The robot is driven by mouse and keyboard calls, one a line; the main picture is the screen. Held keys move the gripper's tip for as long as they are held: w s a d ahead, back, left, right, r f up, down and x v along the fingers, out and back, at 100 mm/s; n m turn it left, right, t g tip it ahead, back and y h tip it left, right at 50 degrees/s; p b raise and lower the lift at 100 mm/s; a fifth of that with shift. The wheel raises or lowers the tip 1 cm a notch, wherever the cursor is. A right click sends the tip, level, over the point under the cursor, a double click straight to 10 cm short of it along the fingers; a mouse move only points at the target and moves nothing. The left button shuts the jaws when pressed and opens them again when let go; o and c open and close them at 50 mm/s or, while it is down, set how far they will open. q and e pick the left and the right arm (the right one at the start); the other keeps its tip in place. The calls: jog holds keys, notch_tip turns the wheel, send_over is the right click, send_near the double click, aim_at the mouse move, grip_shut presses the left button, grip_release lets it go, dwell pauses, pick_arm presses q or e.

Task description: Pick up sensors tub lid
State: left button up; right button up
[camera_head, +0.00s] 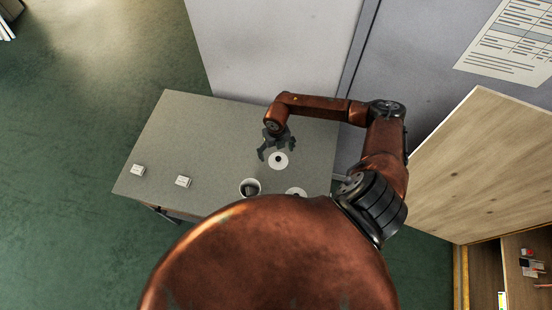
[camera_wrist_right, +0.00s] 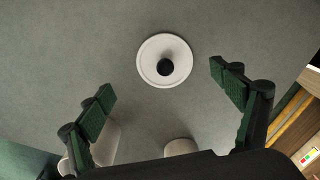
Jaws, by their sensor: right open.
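A round white lid (camera_head: 280,166) with a black knob lies flat on the grey table (camera_head: 190,130). In the right wrist view the same lid (camera_wrist_right: 150,69) shows whole, ahead of the fingers. My right gripper (camera_head: 277,152) is just above it, open and empty, its fingers pointing down. In the wrist view the right gripper (camera_wrist_right: 162,82) has its fingers spread wide, with the lid beyond and roughly between the tips. A white tub (camera_head: 242,189) with something dark inside stands nearer me. My left gripper is not in view.
Another round white item (camera_head: 296,190) is partly hidden by my body. Two small white blocks (camera_head: 138,170) (camera_head: 183,182) sit on the table's left side. A grey wall panel (camera_head: 275,45) stands behind. A wooden panel (camera_head: 490,165) and open cabinet are at right. The table's upper left is clear.

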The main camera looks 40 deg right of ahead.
aim_at(279, 159)
jog(key=shift+f, duration=0.45)
jog(key=f, duration=0.1)
jog(key=f+p, duration=0.1)
jog(key=f, duration=0.2)
jog(key=shift+s+d+f, duration=0.15)
jog(key=shift+s+d, duration=0.1)
jog(key=shift+s, duration=0.05)
jog(key=shift+f, duration=0.3)
jog(key=c, duration=0.6)
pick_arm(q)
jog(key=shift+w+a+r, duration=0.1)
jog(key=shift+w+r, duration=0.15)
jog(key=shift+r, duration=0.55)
pick_arm(e)
jog(key=c, duration=0.5)
